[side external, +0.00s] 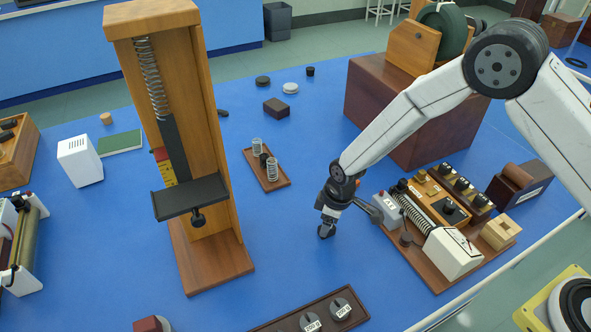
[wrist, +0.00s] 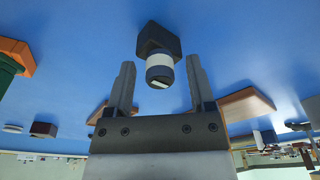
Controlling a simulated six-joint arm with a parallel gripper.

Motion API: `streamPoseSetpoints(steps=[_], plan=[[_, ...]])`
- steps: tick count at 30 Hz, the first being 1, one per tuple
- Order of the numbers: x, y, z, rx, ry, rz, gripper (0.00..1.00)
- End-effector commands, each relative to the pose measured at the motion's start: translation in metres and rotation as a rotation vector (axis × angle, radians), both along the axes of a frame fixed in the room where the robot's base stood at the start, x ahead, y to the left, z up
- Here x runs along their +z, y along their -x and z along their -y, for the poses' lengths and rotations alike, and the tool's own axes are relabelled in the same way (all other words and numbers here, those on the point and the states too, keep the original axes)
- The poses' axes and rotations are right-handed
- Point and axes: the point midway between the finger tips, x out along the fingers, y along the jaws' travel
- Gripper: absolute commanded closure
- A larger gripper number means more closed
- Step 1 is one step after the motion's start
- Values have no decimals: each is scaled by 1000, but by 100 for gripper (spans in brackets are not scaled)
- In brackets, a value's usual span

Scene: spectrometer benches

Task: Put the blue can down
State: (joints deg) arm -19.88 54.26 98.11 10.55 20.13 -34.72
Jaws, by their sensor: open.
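My gripper (side external: 327,226) points down at the blue table near the middle of the side view, with its tips close to the surface. In the wrist view its two fingers are apart. A small object with a dark blocky part and a pale cylindrical part (wrist: 159,63) shows between and just beyond the fingertips, with a gap on each side. I cannot tell whether it touches the table. I see no thing that is clearly a blue can in either view.
A wooden spring stand (side external: 207,260) rises left of my gripper. A tray with small springs (side external: 284,184) lies between them. A board with electrical parts (side external: 440,284) is close on the right. A tray of labelled knob-like pieces (side external: 268,327) is in front. Some blue table beside my gripper is clear.

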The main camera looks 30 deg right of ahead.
Motion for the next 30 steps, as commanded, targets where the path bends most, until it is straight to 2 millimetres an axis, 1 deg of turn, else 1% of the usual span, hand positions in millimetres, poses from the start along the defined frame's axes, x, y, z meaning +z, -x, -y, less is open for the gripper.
streamPoseSetpoints(steps=[5,11,30], plan=[[6,0,0,0,0,0,30],[21,1,2,-1,-2,3,30],[101,10,10,0,-1,3,30]])
